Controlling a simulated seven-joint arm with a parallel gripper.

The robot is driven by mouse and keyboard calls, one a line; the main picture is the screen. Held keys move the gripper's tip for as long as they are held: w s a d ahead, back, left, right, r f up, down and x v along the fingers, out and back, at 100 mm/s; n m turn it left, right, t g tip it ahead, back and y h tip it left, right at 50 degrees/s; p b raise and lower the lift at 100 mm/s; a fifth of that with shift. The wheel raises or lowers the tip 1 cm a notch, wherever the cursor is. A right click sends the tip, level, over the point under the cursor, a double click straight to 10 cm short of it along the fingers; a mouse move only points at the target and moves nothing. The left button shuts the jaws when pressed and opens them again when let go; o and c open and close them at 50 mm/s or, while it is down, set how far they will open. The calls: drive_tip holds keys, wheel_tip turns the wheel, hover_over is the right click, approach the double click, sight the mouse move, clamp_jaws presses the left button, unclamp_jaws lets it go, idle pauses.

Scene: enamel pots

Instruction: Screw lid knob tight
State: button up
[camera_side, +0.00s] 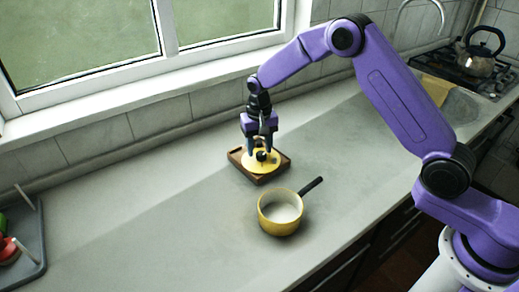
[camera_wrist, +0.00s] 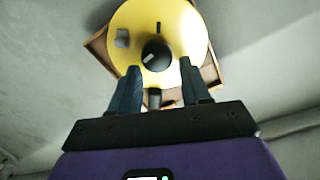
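The round yellow lid (camera_side: 252,163) lies in a square brown wooden tray (camera_side: 274,176) on the counter. It also fills the top of the wrist view (camera_wrist: 178,20). Its black knob (camera_side: 261,156) is at the lid's middle, and it shows in the wrist view (camera_wrist: 156,55) with a pale mark on top. My gripper (camera_side: 262,153) points down over the lid. In the wrist view its two fingers (camera_wrist: 160,70) are spread, with the knob at or just beyond the gap between their tips. Whether they touch the knob is unclear.
A yellow pot (camera_side: 268,222) with a pale inside and dark handle stands in front of the tray. A grey tray (camera_side: 37,262) with red and green items is at far left. A kettle (camera_side: 476,58) sits on the stove at back right. The counter left of the tray is clear.

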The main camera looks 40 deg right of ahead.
drive_tip(key=o, duration=0.7)
drive_tip(key=shift+c, duration=0.2)
drive_tip(key=shift+r, duration=0.1)
drive_tip(key=shift+r, duration=0.6)
drive_tip(key=n, duration=1.8)
